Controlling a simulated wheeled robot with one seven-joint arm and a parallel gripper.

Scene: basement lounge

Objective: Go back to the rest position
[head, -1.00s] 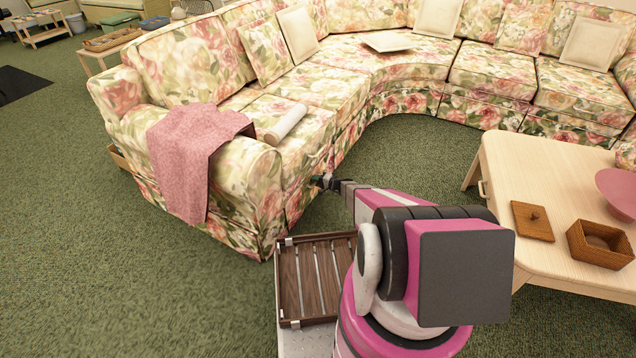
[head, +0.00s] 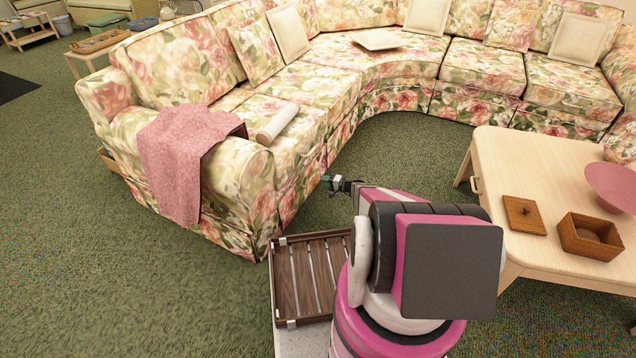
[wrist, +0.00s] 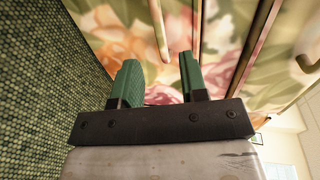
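My gripper (head: 332,183) is held out in front of my folded arm, over the carpet near the front of the floral sofa (head: 232,263) in the head view. In the wrist view my gripper (wrist: 160,85) shows two green fingers standing apart with nothing between them. Floral fabric fills the space beyond the fingers. Part of the gripper is small and partly hidden by my arm in the head view.
A slatted wooden tray (head: 302,283) sits beside my arm's base, empty. A pink cloth (head: 180,165) drapes the sofa arm. Carpet at left is clear.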

